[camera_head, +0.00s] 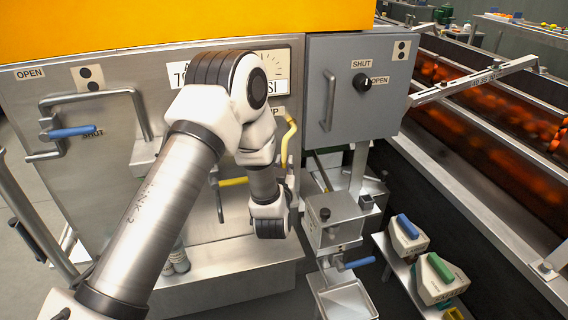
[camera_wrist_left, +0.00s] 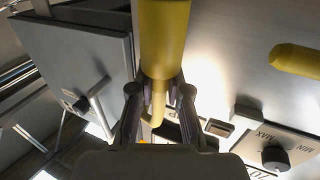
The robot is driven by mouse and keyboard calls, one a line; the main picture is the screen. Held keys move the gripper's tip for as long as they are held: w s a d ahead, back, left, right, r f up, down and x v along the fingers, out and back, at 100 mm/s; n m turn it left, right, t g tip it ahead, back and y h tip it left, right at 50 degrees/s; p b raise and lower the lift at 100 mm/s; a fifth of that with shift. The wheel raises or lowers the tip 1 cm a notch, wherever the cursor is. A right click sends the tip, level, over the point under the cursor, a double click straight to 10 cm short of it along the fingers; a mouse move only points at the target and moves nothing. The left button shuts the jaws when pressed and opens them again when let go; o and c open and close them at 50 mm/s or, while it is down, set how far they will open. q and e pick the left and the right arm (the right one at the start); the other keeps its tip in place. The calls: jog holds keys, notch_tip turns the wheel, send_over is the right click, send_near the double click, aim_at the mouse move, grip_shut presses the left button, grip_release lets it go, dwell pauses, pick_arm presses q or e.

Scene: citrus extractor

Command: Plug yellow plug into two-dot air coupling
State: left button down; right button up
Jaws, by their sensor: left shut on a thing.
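My left gripper (camera_wrist_left: 160,98) is shut on a yellow piece (camera_wrist_left: 165,40), which has a thick cylindrical part and a thinner part between the fingers. In the head view my wrist hides the fingers, and a bent yellow piece (camera_head: 287,142) rises beside it in front of the machine. I cannot tell for sure that the held piece is the plug. Two-dot labels show on the machine's left (camera_head: 88,78) and on the grey box (camera_head: 401,50). I cannot make out the air coupling. My right gripper is in neither view.
The grey box (camera_head: 340,115) with a black knob is right of my arm. A yellow bar (camera_head: 233,182) shows left of my wrist. A blue-handled lever (camera_head: 72,132) is at left. A small metal unit (camera_head: 335,225) and blue- and green-handled blocks (camera_head: 408,232) are at lower right.

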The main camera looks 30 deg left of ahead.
pick_arm(q)
jog(key=shift+f, duration=0.25)
jog(key=c, duration=1)
grip_release()
jog(key=shift+c, duration=0.2)
jog(key=shift+s+d, duration=0.1)
jog(key=v, duration=1.2)
